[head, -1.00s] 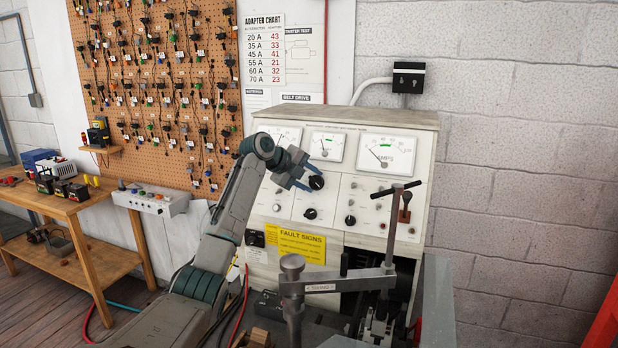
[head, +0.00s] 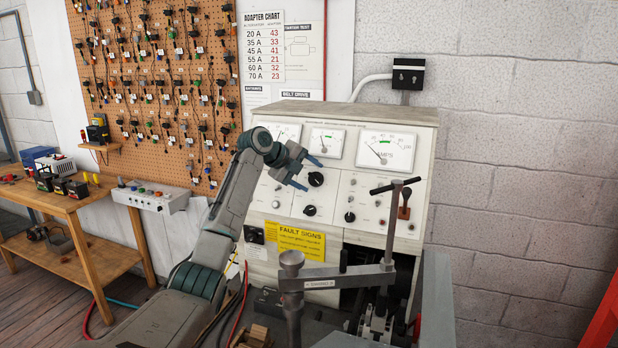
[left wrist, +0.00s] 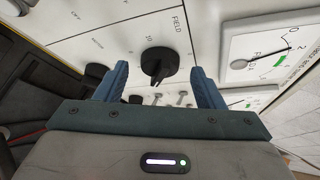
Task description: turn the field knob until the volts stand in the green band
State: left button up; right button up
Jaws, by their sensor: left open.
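The black field knob (head: 316,179) is on the test bench's pale front panel, under the middle meter. In the left wrist view the field knob (left wrist: 158,64) sits beside the printed word FIELD, ahead of and between my two blue fingers. My left gripper (head: 312,175) is open and empty, apart from the knob. A meter marked FIELD A (left wrist: 272,50) with a green band shows in the wrist view. The left meter (head: 286,131) is partly hidden by my arm. I cannot tell which meter reads volts. My right gripper is not in view.
A large AMPS meter (head: 386,151) is at the panel's right. A second black knob (head: 310,210) sits just below the field knob. A metal clamp arm with a T-handle (head: 396,186) stands in front of the panel. A yellow fault-signs plate (head: 295,240) is below.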

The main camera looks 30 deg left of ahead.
pick_arm(q)
jog(key=b+v, duration=0.4)
jog(key=v, duration=0.6)
jog(key=shift+s+f, duration=0.1)
